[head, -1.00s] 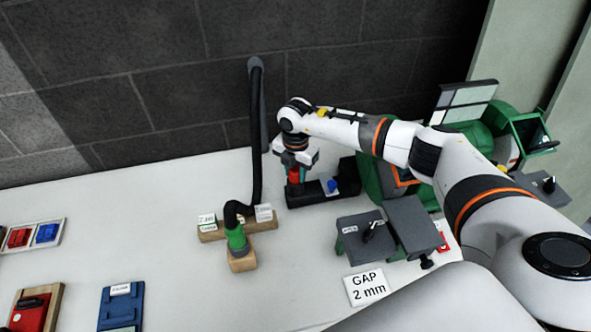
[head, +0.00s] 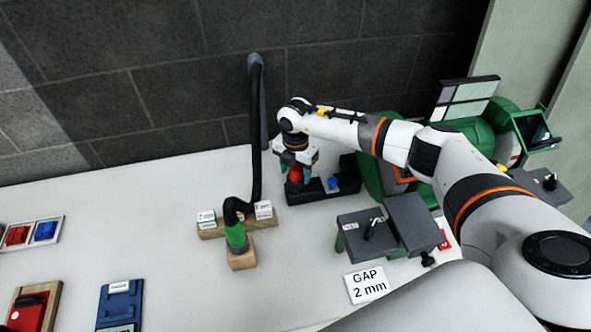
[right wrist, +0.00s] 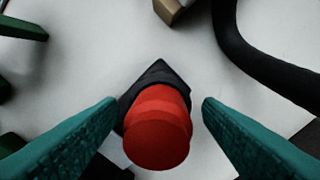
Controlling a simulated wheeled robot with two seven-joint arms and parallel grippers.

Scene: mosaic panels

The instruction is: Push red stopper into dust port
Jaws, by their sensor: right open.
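The red stopper (right wrist: 158,125) stands in a dark holder (right wrist: 157,78) in the right wrist view. In the head view the red stopper (head: 295,174) shows just below my right gripper, over the left end of a black rack (head: 308,193). My right gripper (right wrist: 160,108) is open, with one teal finger on each side of the stopper and a gap to each. In the head view my right gripper (head: 296,168) points down over the rack. I cannot make out the dust port for certain. My left gripper is out of view.
A blue knob (head: 332,183) sits on the same rack, right of the stopper. A black hose with a green end (head: 236,238) stands on a wooden block (head: 242,259) to the left. Grey blocks (head: 365,238) and a green machine (head: 458,133) are at right.

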